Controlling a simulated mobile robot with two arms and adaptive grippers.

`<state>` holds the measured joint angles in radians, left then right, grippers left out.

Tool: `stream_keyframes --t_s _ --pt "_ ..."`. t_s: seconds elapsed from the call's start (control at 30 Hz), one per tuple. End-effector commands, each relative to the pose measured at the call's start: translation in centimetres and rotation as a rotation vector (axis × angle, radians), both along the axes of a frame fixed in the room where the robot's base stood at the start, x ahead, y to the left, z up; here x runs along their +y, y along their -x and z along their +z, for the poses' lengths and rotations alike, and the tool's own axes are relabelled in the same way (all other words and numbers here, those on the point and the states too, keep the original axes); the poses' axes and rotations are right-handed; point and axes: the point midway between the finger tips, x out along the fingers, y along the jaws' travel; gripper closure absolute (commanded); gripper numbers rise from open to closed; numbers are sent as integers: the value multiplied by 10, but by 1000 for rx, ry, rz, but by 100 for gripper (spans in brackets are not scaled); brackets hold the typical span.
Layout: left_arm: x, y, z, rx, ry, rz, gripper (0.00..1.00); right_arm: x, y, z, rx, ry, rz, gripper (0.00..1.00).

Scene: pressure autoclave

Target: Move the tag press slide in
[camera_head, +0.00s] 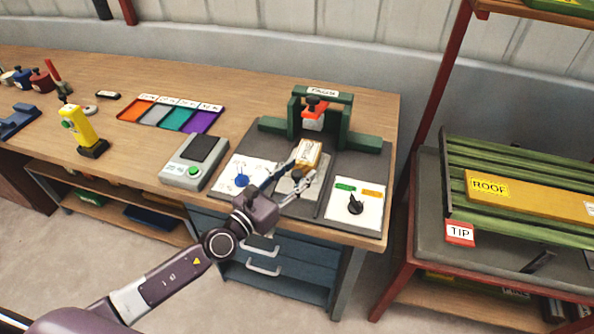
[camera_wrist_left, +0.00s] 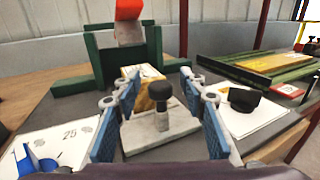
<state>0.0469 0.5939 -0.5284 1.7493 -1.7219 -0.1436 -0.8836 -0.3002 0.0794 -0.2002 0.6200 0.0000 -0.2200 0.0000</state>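The tag press (camera_head: 322,120) is a green frame with a TAGS sign and a red-orange head, at the back of a dark mat; its frame also shows in the left wrist view (camera_wrist_left: 90,60). Its slide is a pale grey plate (camera_head: 287,187) in front of the frame, carrying a golden-brown block (camera_head: 308,154). In the left wrist view, a black knob (camera_wrist_left: 160,90) stands upright on the slide plate (camera_wrist_left: 150,135). My left gripper (camera_head: 291,179) is over the slide, its blue-padded fingers (camera_wrist_left: 160,83) apart on either side of the knob, with visible gaps. My right gripper is out of view.
A white card with a blue piece (camera_head: 242,181) lies left of the slide; a white card with a black piece (camera_head: 355,205) lies right. A grey scale (camera_head: 194,162) and coloured trays (camera_head: 172,113) stand further left. A red-framed rack (camera_head: 410,235) stands right.

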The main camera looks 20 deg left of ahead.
Motion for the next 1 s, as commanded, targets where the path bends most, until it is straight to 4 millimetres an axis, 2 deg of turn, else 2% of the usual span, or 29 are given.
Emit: stream_keyframes --t_s 0.27,0.6,0.87,1.0 --pt "-1 -1 -1 2 1 0 63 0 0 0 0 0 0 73" --pt "-1 -1 -1 2 1 0 100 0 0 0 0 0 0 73" --pt "0 -1 -1 2 1 0 100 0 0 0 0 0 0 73" --pt "0 -16 -1 -2 3 3 100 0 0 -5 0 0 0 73"
